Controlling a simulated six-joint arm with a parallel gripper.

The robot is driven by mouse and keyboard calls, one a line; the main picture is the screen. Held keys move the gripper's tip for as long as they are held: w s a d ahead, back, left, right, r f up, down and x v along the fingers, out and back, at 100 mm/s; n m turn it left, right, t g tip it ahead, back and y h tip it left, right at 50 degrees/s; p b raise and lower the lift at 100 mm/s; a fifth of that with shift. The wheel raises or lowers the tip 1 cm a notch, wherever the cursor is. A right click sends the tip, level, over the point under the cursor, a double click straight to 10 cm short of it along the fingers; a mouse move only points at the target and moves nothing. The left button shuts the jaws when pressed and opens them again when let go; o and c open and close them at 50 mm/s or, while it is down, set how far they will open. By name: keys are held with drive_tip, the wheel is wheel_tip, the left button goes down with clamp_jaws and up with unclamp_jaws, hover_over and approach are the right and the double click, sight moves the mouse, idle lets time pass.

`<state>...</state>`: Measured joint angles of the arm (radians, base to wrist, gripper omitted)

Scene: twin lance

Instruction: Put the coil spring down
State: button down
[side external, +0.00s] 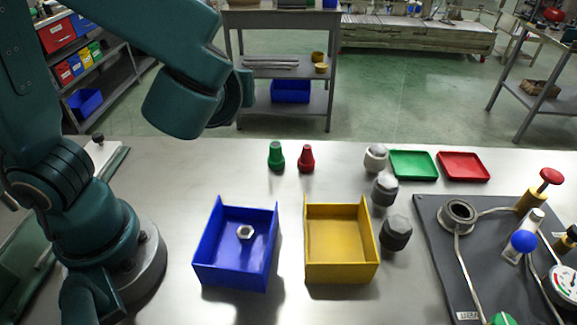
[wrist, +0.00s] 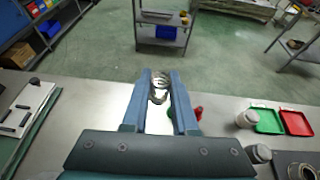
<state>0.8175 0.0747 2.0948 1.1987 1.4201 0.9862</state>
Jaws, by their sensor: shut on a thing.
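In the wrist view my gripper (wrist: 160,82) has its two blue-grey fingers closed on the coil spring (wrist: 158,98), a pale metal coil held between the fingertips. The gripper is raised above the far part of the steel table. In the side external view the spring cannot be made out, and my wrist hides the fingers.
A blue bin (side external: 236,277) holding a hex nut (side external: 245,232) stands beside an empty yellow bin (side external: 341,271). Several bolt-like pieces (side external: 396,233), green (side external: 413,165) and red (side external: 463,166) trays, and a dark fixture board (side external: 440,235) are right.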

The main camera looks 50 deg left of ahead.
drive_tip(key=s+d+f+n+g+h, duration=0.25)
drive_tip(key=s+f+n+g, duration=0.25)
drive_tip(key=n+g, duration=0.6)
drive_tip(key=s+d+f+n+g+h, duration=0.1)
drive_tip(key=s+f+n+g+h, duration=0.35)
drive_tip(key=n+g, duration=0.65)
drive_tip(key=n+t+h, duration=1.6)
drive_tip(key=n, duration=0.9)
hover_over(247, 196)
wheel_tip(247, 196, down, 3)
drive_tip(key=shift+f, duration=3.75)
